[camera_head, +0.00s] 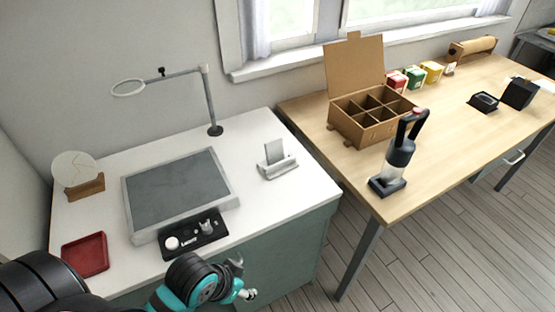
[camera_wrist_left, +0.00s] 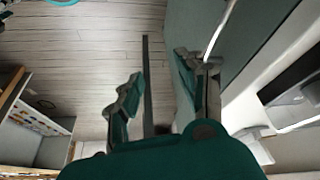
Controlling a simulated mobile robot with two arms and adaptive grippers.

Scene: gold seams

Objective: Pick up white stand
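The white stand (camera_head: 278,168) sits on the white worktop, near its right edge. It is a low white base with a pale upright card or plate standing in it. My left gripper (camera_head: 243,279) is in front of the worktop's front edge, below and to the left of the stand and well apart from it. In the left wrist view its two fingers (camera_wrist_left: 163,88) are spread with nothing between them. My right gripper is in neither view.
On the white worktop (camera_head: 258,128) are a grey framed mat (camera_head: 180,187), a black tray (camera_head: 194,234), a red tray (camera_head: 85,254), a round plate on a wooden holder (camera_head: 86,186) and a magnifier lamp (camera_head: 211,105). A wooden table (camera_head: 440,150) with a cardboard box (camera_head: 362,128) stands right.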

